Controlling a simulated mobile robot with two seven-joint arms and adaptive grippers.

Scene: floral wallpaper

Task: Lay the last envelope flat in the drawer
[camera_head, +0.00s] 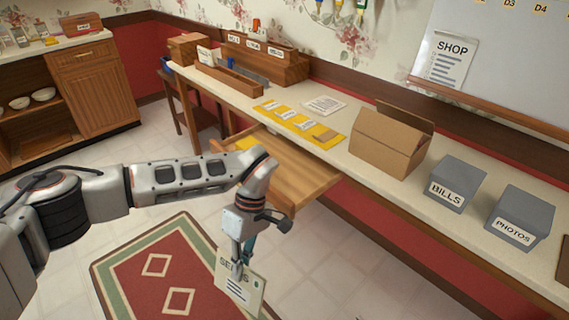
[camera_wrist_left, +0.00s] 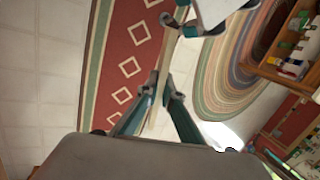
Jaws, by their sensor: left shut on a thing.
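My left gripper (camera_head: 238,258) is shut on a pale envelope (camera_head: 240,289) with a partly covered label that starts "SE". The envelope hangs upright below the fingers, above the floor and rug, in front of the drawer. In the left wrist view the left gripper (camera_wrist_left: 163,92) pinches the envelope (camera_wrist_left: 170,52), which shows nearly edge-on. The wooden drawer (camera_head: 318,181) stands pulled out under the long counter. Its bare bottom shows on the right. A bit of yellow shows at its far left, and my forearm and wrist hide part of its front.
The counter (camera_head: 385,186) holds a yellow strip (camera_head: 268,106) with white labels, an open cardboard box (camera_head: 380,143), a grey BILLS box (camera_head: 455,183) and a grey PHOTOS box (camera_head: 519,217). A wooden sorter (camera_head: 285,68) stands farther back. A stool (camera_head: 190,112) is beyond the drawer.

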